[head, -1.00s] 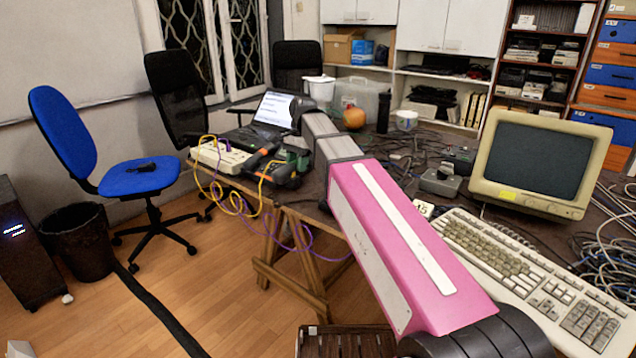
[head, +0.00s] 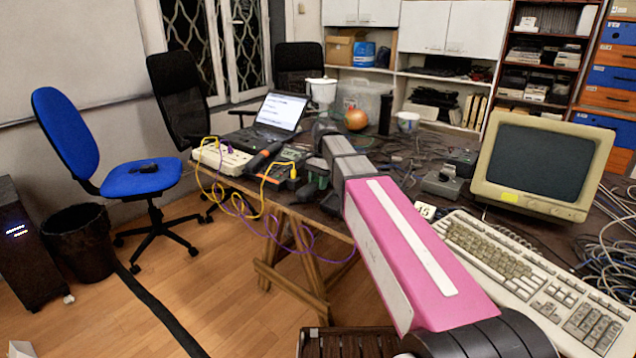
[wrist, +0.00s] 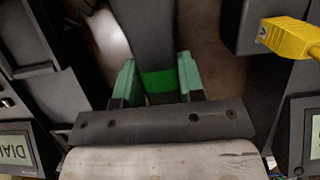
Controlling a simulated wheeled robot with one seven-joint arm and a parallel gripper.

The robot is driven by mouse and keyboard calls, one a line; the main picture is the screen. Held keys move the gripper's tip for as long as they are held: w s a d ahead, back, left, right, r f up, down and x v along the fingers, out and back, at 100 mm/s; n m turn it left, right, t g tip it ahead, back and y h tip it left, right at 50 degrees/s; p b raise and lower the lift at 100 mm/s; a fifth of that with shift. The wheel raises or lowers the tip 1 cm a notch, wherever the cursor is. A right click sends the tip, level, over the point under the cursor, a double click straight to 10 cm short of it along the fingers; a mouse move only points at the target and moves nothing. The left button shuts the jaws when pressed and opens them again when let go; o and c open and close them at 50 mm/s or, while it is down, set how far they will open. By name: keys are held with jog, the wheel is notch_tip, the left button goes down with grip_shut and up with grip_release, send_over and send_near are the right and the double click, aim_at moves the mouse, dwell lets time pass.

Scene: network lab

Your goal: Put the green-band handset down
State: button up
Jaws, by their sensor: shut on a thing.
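In the wrist view, my gripper (wrist: 158,88) is shut on a dark grey handset with a green band (wrist: 160,80). The pale green fingers press on either side of the band. The handset's dark body (wrist: 146,30) runs up out of the picture, and its lower part is hidden by my gripper. Dark devices with small displays stand at the left (wrist: 18,148) and right (wrist: 312,125). In the head view my gripper (head: 318,168) is low over the table beside these devices, partly hidden by my arm. I cannot tell whether the handset touches anything.
A yellow plug (wrist: 290,36) sits in the right-hand device. In the head view, a beige box (head: 222,158) with yellow and purple cables is near the table's left edge. A laptop (head: 275,115), an orange-red ball (head: 356,118), a keyboard (head: 530,275) and a monitor (head: 540,160) crowd the table.

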jog(key=o, duration=1.1)
jog(key=shift+f, duration=0.1)
jog(key=shift+c, duration=0.2)
notch_tip(320, 180, up, 12)
jog(key=w+d, duration=0.1)
jog(key=w, duration=0.1)
jog(key=shift+d, duration=0.3)
